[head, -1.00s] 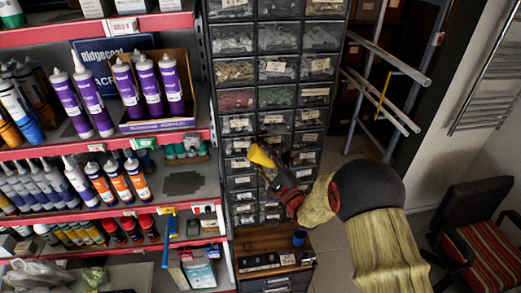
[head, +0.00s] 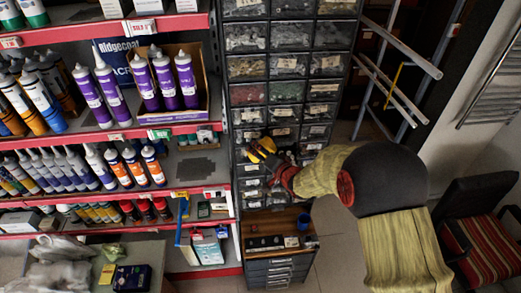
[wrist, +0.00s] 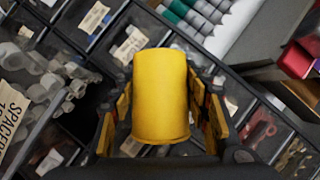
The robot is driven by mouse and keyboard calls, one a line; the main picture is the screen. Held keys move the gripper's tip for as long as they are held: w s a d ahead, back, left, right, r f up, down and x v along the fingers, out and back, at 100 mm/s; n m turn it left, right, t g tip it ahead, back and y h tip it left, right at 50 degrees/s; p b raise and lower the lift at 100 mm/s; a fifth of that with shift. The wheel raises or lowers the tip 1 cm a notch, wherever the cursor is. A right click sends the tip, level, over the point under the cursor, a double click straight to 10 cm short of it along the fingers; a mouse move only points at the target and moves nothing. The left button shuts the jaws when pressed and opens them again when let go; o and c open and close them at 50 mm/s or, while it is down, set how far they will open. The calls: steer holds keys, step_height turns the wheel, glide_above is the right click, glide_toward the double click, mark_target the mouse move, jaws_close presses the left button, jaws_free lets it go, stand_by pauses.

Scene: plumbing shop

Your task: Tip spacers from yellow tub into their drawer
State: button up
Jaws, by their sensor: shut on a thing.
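My gripper (wrist: 161,112) is shut on the yellow tub (wrist: 160,85), with a finger on each side of it in the wrist view. In the head view, my gripper (head: 271,157) holds the tub (head: 262,147) in front of the lower part of the drawer cabinet. The tub looks tilted in the head view. Its inside and any spacers in it are hidden. Pale plastic pieces (wrist: 50,85) lie beside that label.
The drawer cabinet (head: 233,125) holds several rows of labelled drawers. A red-edged shelf (head: 110,140) with sealant tubes stands close on its left. A wooden-topped unit (head: 265,228) with a blue cup (head: 304,221) is below. Metal rails (head: 398,75) stand to the right.

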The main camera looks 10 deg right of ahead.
steer(key=shift+a+n+h+b, duration=0.15)
steer(key=shift+n+h+b, duration=0.2)
steer(key=shift+n, duration=0.15)
steer(key=d+n+h+b, duration=0.1)
steer(key=n+b, duration=0.1)
steer(key=b, duration=0.1)
steer(key=shift+d+f+g+h+b, duration=0.15)
steer(key=shift+g+h+b, duration=0.15)
steer(key=shift+h+b, duration=0.05)
steer(key=n+b, duration=0.1)
steer(key=b, duration=0.2)
steer(key=shift+d+h+b, duration=0.25)
steer(key=shift+h+b, duration=0.05)
steer(key=shift+h, duration=0.1)
steer(key=shift+b, duration=0.45)
steer(key=b, duration=0.2)
steer(key=shift+w+d+h+b, duration=0.1)
steer(key=shift+d+h+b, duration=0.25)
steer(key=shift+h+b, duration=0.05)
steer(key=n+b, duration=0.1)
steer(key=b, duration=0.1)
steer(key=shift+a+b, duration=0.1)
steer(key=shift+b, duration=0.2)
steer(key=r+p, duration=0.1)
steer(key=p, duration=0.1)
steer(key=shift+p, duration=0.85)
steer(key=n+h+p, duration=0.1)
steer(key=p, duration=0.6)
steer(key=shift+d+p, duration=0.3)
